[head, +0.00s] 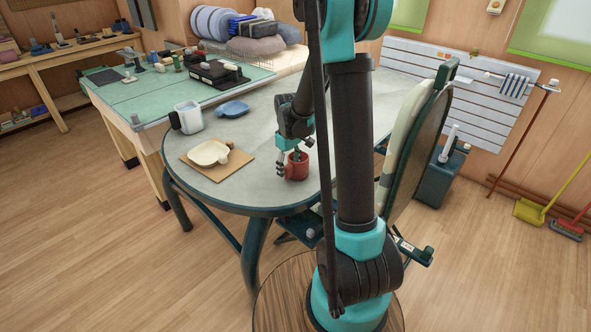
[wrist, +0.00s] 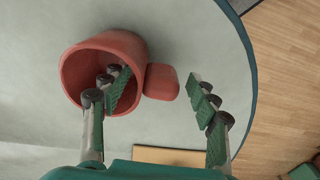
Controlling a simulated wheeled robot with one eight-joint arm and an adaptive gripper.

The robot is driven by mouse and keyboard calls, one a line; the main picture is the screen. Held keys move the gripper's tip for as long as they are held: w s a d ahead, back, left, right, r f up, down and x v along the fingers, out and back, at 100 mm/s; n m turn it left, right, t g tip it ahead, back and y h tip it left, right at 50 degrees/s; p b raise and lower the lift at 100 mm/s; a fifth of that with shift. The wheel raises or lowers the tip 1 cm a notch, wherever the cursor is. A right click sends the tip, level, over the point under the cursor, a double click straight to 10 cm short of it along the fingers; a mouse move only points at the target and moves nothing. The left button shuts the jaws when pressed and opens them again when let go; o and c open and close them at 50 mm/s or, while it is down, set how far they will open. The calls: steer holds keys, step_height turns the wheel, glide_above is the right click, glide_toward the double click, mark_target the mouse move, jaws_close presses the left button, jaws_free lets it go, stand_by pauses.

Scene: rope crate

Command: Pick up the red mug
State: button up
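The red mug (head: 297,171) stands upright on the round grey table (head: 245,190), near its front edge. In the wrist view I look down into the mug (wrist: 118,40), with its handle (wrist: 161,83) on the right side. My gripper (head: 290,163) is at the mug, pointing down. In the wrist view my gripper (wrist: 157,86) is open. Its left finger reaches into the mug's mouth and its right finger is outside, beyond the handle. The mug's wall and handle lie between the fingers. A gap shows between the handle and the right finger. I cannot tell whether the left finger touches the inner wall.
A cream dish (head: 208,153) on a tan board (head: 230,165) lies left of the mug. A white mug (head: 188,117) and a blue dish (head: 232,109) stand farther back. The table's edge (wrist: 250,70) is near the right finger.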

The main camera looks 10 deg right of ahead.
jaws_close()
stand_by(0.3)
step_height(320, 180, up, 20)
stand_by(0.6)
